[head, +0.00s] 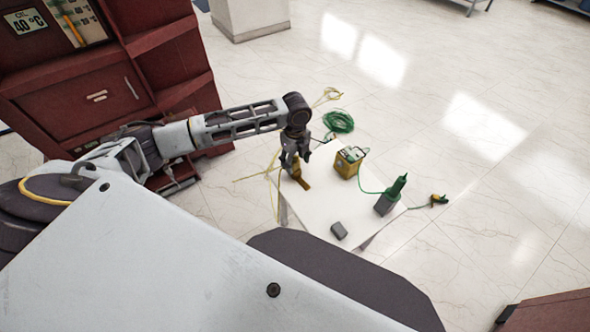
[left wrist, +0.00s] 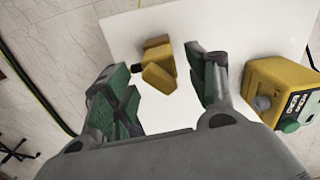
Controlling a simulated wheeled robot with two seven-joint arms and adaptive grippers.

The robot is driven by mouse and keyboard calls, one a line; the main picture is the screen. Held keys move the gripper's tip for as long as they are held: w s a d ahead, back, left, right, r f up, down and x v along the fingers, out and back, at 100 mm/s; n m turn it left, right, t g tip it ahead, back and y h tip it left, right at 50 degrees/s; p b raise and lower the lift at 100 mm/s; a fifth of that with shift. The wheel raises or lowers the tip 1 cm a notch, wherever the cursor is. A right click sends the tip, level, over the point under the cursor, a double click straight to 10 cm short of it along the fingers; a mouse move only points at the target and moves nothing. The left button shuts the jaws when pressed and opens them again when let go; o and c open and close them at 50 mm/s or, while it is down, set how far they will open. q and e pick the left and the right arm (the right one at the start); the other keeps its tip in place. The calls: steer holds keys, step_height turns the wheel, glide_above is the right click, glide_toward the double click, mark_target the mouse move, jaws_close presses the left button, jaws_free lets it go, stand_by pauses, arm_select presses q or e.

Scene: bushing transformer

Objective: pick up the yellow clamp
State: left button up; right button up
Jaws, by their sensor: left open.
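The yellow clamp (head: 303,182) lies on the white table top near its left edge, partly hidden by my gripper in the head view. In the left wrist view the clamp (left wrist: 158,66) shows ahead of and between my fingertips. My left gripper (head: 290,166) points down at the clamp. In the left wrist view its green-padded fingers (left wrist: 160,85) are spread apart, with white table showing between them, so it is open and holds nothing. I cannot tell the exact height of the fingertips over the clamp. My right gripper is not in view.
A yellow meter box (head: 346,165) stands right of the clamp, also at the right in the left wrist view (left wrist: 285,90). A green-topped grey device (head: 388,200) and a small grey block (head: 339,230) are on the white table (head: 325,205). A green cable coil (head: 339,121) lies behind. A red cabinet (head: 90,85) stands left.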

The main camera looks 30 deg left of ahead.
mark_target(295, 168)
arm_select(q)
steer(key=shift+f, duration=0.35)
step_height(295, 168, down, 4)
steer(key=shift+w+a+r, duration=0.1)
steer(key=shift+w+r, duration=0.05)
steer(key=shift+r, duration=0.1)
steer(key=shift+f, duration=0.55)
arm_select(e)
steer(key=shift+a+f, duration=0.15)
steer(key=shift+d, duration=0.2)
